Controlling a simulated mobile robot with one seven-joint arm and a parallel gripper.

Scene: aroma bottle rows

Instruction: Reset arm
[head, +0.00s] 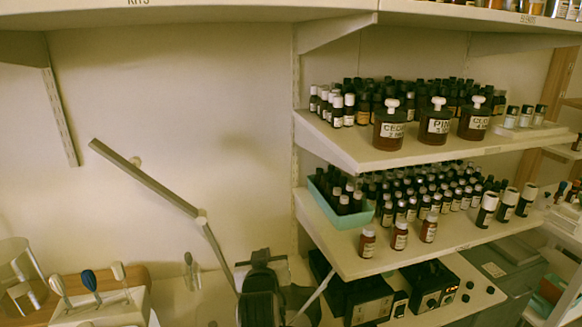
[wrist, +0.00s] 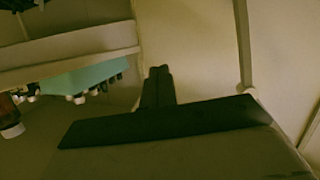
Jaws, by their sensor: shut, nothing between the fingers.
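My gripper (wrist: 159,70) shows in the wrist view as two dark fingers pressed together, shut with nothing between them. Beyond the fingertips is a plain pale wall. In the head view a dark part of my arm shows at the bottom centre, in front of the wall and left of the lower shelf; the fingertips cannot be made out there. The wrist view appears upside down, with a shelf edge (wrist: 80,48) and a teal tray (wrist: 85,78) to the left of the fingers, apart from them.
Bottles crowd the upper shelf (head: 375,160) and lower shelf (head: 390,262). The teal tray (head: 345,219) sits at the lower shelf's left end. Black devices (head: 432,285) stand below. A jointed lamp arm (head: 150,180) reaches across the left wall. A glass cylinder (head: 18,265) stands bottom left.

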